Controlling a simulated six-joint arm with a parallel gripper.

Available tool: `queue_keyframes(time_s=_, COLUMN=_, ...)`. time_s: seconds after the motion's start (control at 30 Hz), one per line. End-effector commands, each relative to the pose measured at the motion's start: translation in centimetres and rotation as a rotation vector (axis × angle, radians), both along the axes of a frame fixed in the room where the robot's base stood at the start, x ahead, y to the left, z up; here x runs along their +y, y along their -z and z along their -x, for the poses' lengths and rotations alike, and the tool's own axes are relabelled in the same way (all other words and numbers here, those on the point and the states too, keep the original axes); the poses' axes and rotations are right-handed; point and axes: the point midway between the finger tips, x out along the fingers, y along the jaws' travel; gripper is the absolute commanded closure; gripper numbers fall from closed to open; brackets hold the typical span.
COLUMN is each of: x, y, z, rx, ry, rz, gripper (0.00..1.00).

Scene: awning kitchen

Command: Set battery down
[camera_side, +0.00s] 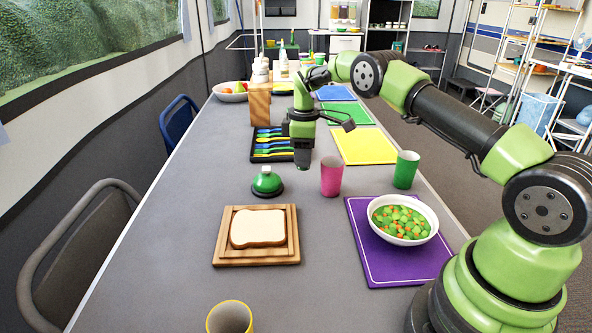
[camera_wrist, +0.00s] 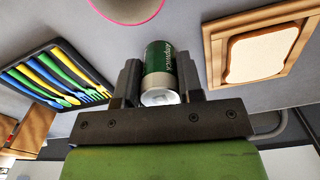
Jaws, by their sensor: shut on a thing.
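My gripper (camera_side: 302,158) points down over the grey table, beside the cutlery tray and behind the pink cup. In the wrist view my gripper (camera_wrist: 158,78) is shut on a green battery (camera_wrist: 160,58) with a silver end, one finger on each side of it.
Near my gripper are a black cutlery tray (camera_side: 257,157), pink cup (camera_side: 331,176), green cup (camera_side: 405,170) and green bell-like object (camera_side: 267,182). Bread (camera_side: 258,228) lies on a wooden board (camera_side: 223,247). A vegetable bowl (camera_side: 404,240) sits on a purple mat (camera_side: 395,273). The table's left side is clear.

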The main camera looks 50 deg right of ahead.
Motion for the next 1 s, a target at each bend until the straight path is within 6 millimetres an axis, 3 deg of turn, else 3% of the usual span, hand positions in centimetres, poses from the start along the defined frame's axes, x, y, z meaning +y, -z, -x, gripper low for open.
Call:
queue_keyframes(time_s=0.1, x=0.0, y=2.4, z=0.1, rx=0.003, ry=0.001, rz=0.0, gripper=0.92)
queue_keyframes(time_s=0.5, x=0.0, y=7.1, z=0.0, rx=-0.001, ry=0.002, rz=0.001, gripper=0.92)
queue_keyframes(time_s=0.9, x=0.0, y=7.6, z=0.0, rx=-0.001, ry=0.003, rz=0.0, gripper=0.92)
queue_keyframes(time_s=0.93, x=0.0, y=7.7, z=0.0, rx=-0.001, ry=0.003, rz=0.0, gripper=0.63)
queue_keyframes(time_s=1.0, x=0.0, y=7.6, z=0.0, rx=-0.001, ry=0.003, rz=0.0, gripper=0.47)
